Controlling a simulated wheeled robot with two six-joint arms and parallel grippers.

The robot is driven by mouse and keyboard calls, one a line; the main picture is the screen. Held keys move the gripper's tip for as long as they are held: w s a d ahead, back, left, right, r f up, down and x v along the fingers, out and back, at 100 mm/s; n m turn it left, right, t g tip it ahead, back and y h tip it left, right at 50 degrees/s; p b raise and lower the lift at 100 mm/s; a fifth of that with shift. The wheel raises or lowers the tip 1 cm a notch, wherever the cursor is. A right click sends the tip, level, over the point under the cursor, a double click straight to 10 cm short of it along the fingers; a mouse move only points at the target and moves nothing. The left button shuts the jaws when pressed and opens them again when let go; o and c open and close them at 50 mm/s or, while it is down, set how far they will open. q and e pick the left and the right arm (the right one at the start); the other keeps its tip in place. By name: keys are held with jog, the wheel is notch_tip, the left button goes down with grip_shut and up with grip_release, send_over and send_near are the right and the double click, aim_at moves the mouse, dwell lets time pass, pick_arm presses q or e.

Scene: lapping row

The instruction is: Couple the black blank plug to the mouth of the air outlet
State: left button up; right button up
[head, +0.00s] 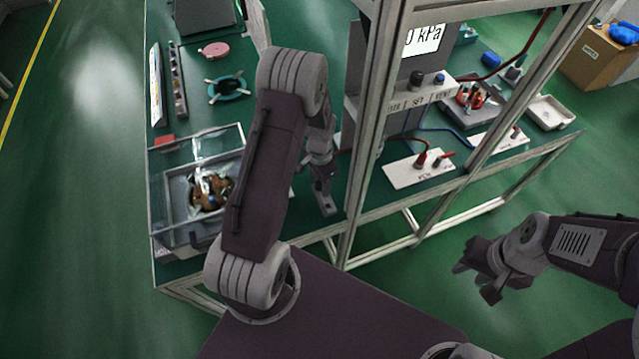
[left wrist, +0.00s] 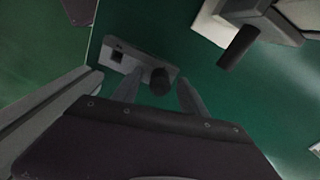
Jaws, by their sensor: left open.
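In the left wrist view a short black round piece (left wrist: 160,80), which looks like the blank plug, stands at one end of a grey block (left wrist: 122,50) with a square dark hole at its other end. My left gripper (left wrist: 159,84) is open, its fingertips on either side of the black piece; I cannot tell whether they touch it or how far above they are. In the head view this gripper (head: 326,203) is low over the bench's front part, and the plug cannot be made out. I cannot identify the air outlet's mouth for certain. My right gripper (head: 475,282) is open and empty, off the bench.
A black cylinder (left wrist: 238,48) juts from a pale fixture near the left gripper. A frame post (head: 374,130) stands just right of that gripper. A clear-walled box (head: 170,150) is left; a white plate (head: 400,174) with red plugs and hoses is right.

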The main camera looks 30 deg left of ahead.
pick_arm(q)
grip_shut()
jog(key=shift+r, duration=0.1)
